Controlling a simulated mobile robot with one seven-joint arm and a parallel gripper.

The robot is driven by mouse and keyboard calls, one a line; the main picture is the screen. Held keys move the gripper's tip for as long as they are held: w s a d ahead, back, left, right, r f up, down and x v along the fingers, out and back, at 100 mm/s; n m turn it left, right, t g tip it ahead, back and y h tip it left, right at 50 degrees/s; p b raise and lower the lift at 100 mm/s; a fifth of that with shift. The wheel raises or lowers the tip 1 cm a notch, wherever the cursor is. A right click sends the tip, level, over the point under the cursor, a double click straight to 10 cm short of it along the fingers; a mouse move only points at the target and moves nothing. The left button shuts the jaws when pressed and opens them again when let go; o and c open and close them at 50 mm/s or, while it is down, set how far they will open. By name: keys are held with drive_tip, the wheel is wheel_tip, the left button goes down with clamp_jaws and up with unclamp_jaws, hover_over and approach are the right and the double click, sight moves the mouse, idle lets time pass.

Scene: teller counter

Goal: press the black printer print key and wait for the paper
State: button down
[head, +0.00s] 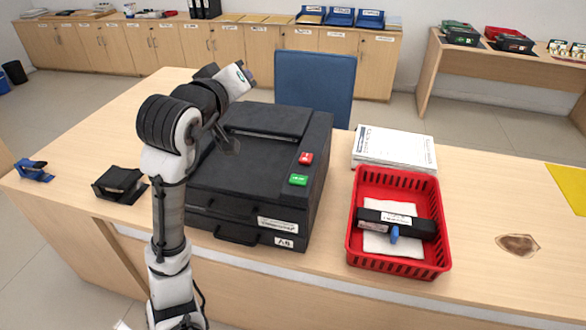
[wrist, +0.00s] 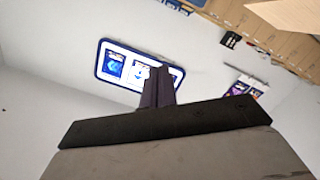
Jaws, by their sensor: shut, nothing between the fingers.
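The black printer (head: 250,165) stands on the counter in the middle of the head view. On its top right side are a green key (head: 298,180) and a red key (head: 306,158); their lettering is too small to read. The printer has a front drawer with a handle (head: 237,236) and white labels. No printed sheet shows at the printer, though my arm hides part of its left side. My gripper (head: 251,74) is raised above the printer's back edge, well away from the keys. In the wrist view its dark fingers (wrist: 158,88) are together and empty, facing the wall.
A red basket (head: 356,240) holding a black item and a blue-tipped object stands right of the printer. White paper stack (head: 395,147) lies behind it. A black holder (head: 119,184) and a blue tool (head: 33,170) lie left. A blue chair (head: 313,85) stands behind.

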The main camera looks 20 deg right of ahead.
drive_tip(key=s+d+f+m+g+y, duration=0.1)
drive_tip(key=s+d+f+g, duration=0.1)
drive_tip(key=d+f+g, duration=0.4)
drive_tip(key=g+y+p, duration=0.1)
drive_tip(key=g+y, duration=0.1)
hover_over(296, 182)
wheel_tip(296, 182, down, 5)
drive_tip(key=shift+f, duration=0.1)
wheel_tip(296, 182, down, 8)
drive_tip(key=b, duration=0.7)
drive_tip(key=shift+b, duration=0.3)
drive_tip(key=shift+f+m, duration=0.3)
drive_tip(key=shift+f, duration=0.05)
drive_tip(key=shift+f, duration=0.15)
idle(0.6)
drive_tip(key=shift+f, duration=0.25)
